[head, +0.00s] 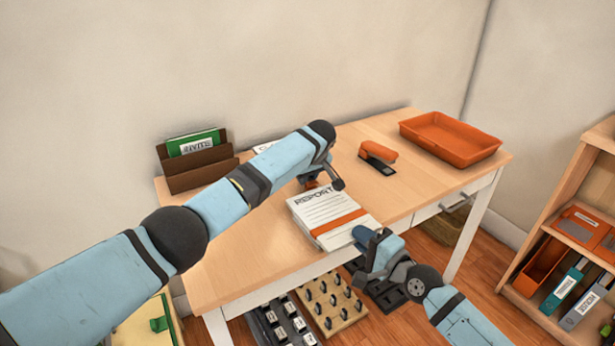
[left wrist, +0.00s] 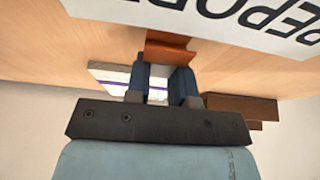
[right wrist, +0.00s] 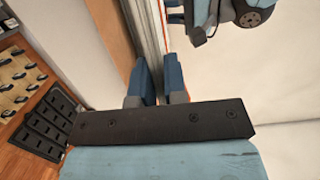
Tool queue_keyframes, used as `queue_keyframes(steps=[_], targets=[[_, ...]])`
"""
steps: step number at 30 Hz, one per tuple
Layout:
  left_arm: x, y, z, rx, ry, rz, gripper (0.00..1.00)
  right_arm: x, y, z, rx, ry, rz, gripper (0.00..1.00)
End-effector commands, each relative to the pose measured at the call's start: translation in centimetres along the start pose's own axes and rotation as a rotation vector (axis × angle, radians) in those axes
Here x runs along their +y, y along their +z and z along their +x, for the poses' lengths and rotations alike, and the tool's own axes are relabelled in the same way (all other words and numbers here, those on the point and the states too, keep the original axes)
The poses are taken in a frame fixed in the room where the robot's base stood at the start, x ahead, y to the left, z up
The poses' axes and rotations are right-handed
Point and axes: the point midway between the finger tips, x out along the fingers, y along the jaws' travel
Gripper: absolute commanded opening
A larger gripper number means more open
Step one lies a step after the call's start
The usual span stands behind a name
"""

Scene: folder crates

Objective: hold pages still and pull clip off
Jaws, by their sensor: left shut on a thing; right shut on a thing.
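The pages, a white stack marked REPORT (head: 318,212) with an orange band across it, lie on the wooden table (head: 250,258) near its front edge. An orange clip (left wrist: 168,52) sits at the top edge of the pages, where the head view shows only a bit of orange. My left gripper (left wrist: 162,78) is shut on the clip. My right gripper (head: 366,242) is shut on the lower right edge of the pages. In the right wrist view the stack's edge (right wrist: 150,28) runs between its fingers. The clip's jaws are partly hidden.
A brown holder (head: 200,178) with a green folder stands at back left. An orange-and-black stapler (head: 378,157) and an orange tray (head: 450,138) are to the right. A white sheet lies partly behind my left arm. A shelf with binders (head: 565,290) stands at right.

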Motion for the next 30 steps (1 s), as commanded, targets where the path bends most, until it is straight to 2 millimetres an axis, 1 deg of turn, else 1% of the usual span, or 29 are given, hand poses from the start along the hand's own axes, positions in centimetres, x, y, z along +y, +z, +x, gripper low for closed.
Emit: queue_keyframes(steps=[8,17,25,26,27,29,30], targets=[[0.0,-0.1,0.0,0.0,0.0,0.0,0.0,0.0,0.0,0.0,-0.001,0.0,0.0,0.0],[0.1,-1.6,0.6,0.0,0.001,0.0,0.0,0.0,0.0,0.0,-0.001,0.0,0.0,0.0],[0.0,-1.7,0.7,0.0,0.001,0.0,0.0,0.0,0.0,0.0,-0.001,0.0,0.0,0.0],[0.0,-1.7,0.7,0.0,0.001,0.0,0.0,-0.1,0.0,0.0,0.0,-0.001,0.0,0.19],[0.0,-1.7,0.7,0.0,0.001,0.0,0.0,-0.1,0.0,0.0,0.0,-0.001,0.0,0.29],[0.0,-1.7,0.7,0.0,0.001,0.0,0.0,-0.1,0.0,0.0,0.0,-0.001,0.0,0.42],[0.0,-1.7,0.7,0.0,0.0,0.0,0.0,-0.1,0.0,0.0,0.0,-0.001,0.0,0.42]])
